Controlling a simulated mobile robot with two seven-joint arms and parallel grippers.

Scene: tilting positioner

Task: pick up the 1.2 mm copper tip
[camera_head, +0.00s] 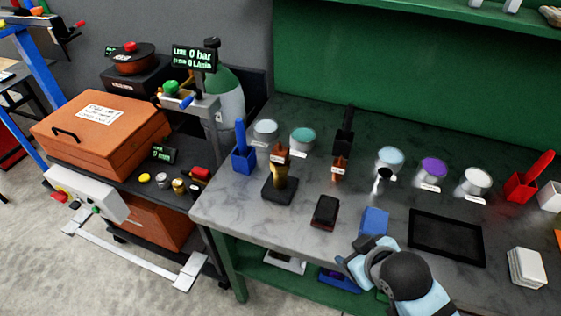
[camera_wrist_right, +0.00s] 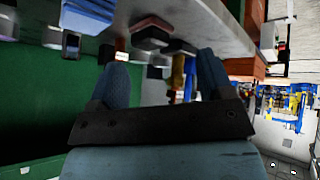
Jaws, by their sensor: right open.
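Two copper-coloured pieces stand on the grey bench in the head view. One small copper piece (camera_head: 340,169) has a white label and a black upright part behind it. A taller brass and copper piece (camera_head: 281,172) stands on a dark base. The labels are too small to read, so I cannot tell which is the 1.2 mm tip. My right gripper (camera_head: 362,256) is at the bench's front edge, nearer than both pieces. In the right wrist view my right gripper (camera_wrist_right: 162,62) is open and empty, with a brass-coloured piece (camera_wrist_right: 178,76) beyond its fingers. My left gripper is out of view.
A dark red-black box (camera_head: 325,211), a blue block (camera_head: 374,221) and a black tray (camera_head: 446,238) lie near the front of the bench. Several round pots stand behind, including a purple one (camera_head: 433,168). A blue holder (camera_head: 243,155) stands at the left end.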

